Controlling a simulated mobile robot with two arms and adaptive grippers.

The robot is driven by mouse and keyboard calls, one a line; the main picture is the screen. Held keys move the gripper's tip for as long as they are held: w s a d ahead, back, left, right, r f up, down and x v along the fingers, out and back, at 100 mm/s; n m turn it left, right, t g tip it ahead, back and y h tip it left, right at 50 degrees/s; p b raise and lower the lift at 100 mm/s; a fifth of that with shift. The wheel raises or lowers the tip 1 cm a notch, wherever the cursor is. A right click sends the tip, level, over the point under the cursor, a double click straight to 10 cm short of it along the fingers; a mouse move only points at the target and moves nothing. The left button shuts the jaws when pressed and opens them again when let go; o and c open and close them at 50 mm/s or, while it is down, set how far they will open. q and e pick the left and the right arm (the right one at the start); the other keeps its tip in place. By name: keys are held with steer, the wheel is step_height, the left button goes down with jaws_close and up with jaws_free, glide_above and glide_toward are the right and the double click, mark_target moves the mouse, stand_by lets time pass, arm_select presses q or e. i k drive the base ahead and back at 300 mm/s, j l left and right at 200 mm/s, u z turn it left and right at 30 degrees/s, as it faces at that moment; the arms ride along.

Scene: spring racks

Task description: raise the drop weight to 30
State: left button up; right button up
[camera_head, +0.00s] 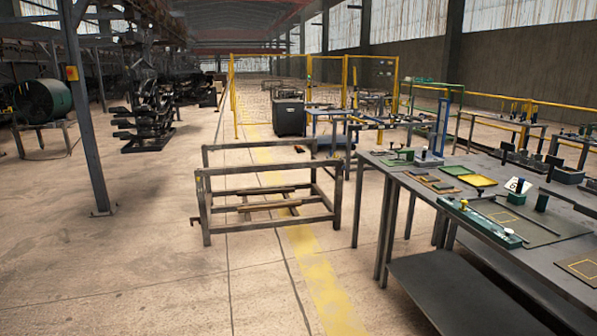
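Neither of my grippers is in view. I cannot pick out the drop weight or a scale marked 30 with certainty. On the dark workbench (405,178) at the right stand several small devices. A grey block with a blue upright post (440,128) stands at the bench's far end.
A yellow tray (478,180) and a brown tray (434,183) lie on the bench. A steel post (88,125) rises at the left. The floor in front is clear.

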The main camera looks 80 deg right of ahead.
mark_target(429, 133)
steer(key=z, duration=3.6)
